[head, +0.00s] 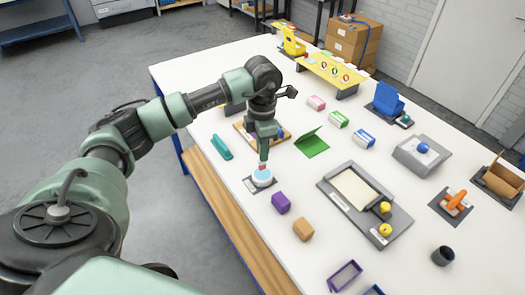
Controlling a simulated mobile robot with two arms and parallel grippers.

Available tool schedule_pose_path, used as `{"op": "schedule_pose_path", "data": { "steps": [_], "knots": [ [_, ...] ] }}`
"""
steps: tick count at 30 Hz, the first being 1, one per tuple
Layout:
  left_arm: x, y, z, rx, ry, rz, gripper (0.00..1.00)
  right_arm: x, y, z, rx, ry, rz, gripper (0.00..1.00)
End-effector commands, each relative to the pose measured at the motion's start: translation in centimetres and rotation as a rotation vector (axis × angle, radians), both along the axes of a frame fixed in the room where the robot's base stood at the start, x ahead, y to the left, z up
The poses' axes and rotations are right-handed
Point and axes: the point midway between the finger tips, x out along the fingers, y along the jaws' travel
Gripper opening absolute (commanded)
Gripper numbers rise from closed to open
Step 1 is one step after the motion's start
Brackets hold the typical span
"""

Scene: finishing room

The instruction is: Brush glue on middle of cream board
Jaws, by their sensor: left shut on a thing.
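The cream board (354,190) lies in a grey tray (330,196) right of the middle of the table. My left gripper (264,152) points down and is shut on a brush, mostly hidden by the fingers. A small reddish part of the brush (263,167) shows below the fingertips. Its lower end is at a round white pot (262,181) with a light blue top, on a dark pad. I cannot tell how deep the brush is in the pot. The left gripper is left of the cream board and apart from it. My right gripper is not in view.
Two yellow knobs (384,230) stand at the tray's right end. A green folded card (311,141) lies behind. A teal object (222,147) lies near the table's left edge.

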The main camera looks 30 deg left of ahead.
Motion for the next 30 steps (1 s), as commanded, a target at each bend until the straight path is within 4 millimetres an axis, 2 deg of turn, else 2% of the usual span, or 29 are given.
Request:
{"op": "schedule_pose_path", "data": {
  "steps": [1, 15, 30],
  "knots": [
    [0.0, 0.0, 0.7, 0.0, -0.001, 0.0, 0.0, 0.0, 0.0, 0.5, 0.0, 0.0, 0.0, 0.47],
    [0.0, 0.0, 4.4, 0.0, -0.001, 0.0, 0.0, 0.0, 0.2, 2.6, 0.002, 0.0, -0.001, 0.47],
    [0.0, 0.0, 4.5, 0.0, -0.001, 0.0, 0.0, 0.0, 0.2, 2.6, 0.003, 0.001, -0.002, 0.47]
  ]
}}
